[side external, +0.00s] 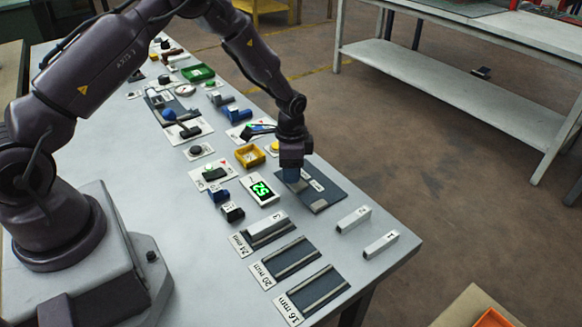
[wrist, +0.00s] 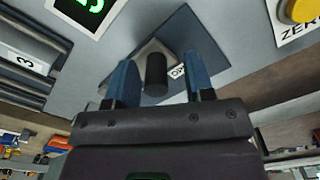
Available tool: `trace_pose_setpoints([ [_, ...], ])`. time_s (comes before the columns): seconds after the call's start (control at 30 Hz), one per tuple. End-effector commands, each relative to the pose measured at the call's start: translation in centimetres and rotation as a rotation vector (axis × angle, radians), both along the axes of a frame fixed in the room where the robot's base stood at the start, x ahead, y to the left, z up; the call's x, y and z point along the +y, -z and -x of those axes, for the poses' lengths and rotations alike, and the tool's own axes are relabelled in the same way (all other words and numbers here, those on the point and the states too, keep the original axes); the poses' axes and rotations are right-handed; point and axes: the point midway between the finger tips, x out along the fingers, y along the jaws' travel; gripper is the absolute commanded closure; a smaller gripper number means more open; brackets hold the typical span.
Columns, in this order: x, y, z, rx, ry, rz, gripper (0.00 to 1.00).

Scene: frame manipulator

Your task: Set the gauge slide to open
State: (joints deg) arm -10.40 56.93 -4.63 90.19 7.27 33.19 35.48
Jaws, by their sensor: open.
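The gauge slide sits on a dark blue-grey plate (side external: 322,191) near the table's right edge. In the wrist view its black round knob (wrist: 156,74) stands up from a light grey slide block (wrist: 148,50). My gripper (side external: 291,176) is over the left part of this plate, pointing down. In the wrist view the two blue fingers of my gripper (wrist: 159,78) are apart, one on each side of the knob. I cannot tell whether either finger touches it. A small white label (wrist: 178,72) beside the knob is partly hidden by the right finger.
A white display with green digits (side external: 262,190) lies left of the plate. A yellow tray (side external: 250,156) and a yellow button (side external: 273,147) are close behind. Slotted gauge plates (side external: 291,257) and two numbered white blocks (side external: 353,219) are nearer the front edge.

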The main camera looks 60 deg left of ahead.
Motion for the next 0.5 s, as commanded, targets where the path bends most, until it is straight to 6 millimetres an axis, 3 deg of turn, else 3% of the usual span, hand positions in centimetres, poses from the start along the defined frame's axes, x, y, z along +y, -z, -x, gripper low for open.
trace_pose_setpoints([
  [0.17, 0.0, -2.5, -0.1, -0.004, 0.000, 0.000, 0.52],
  [0.5, 0.1, -9.9, -0.1, -0.005, 0.000, -0.002, 0.52],
])
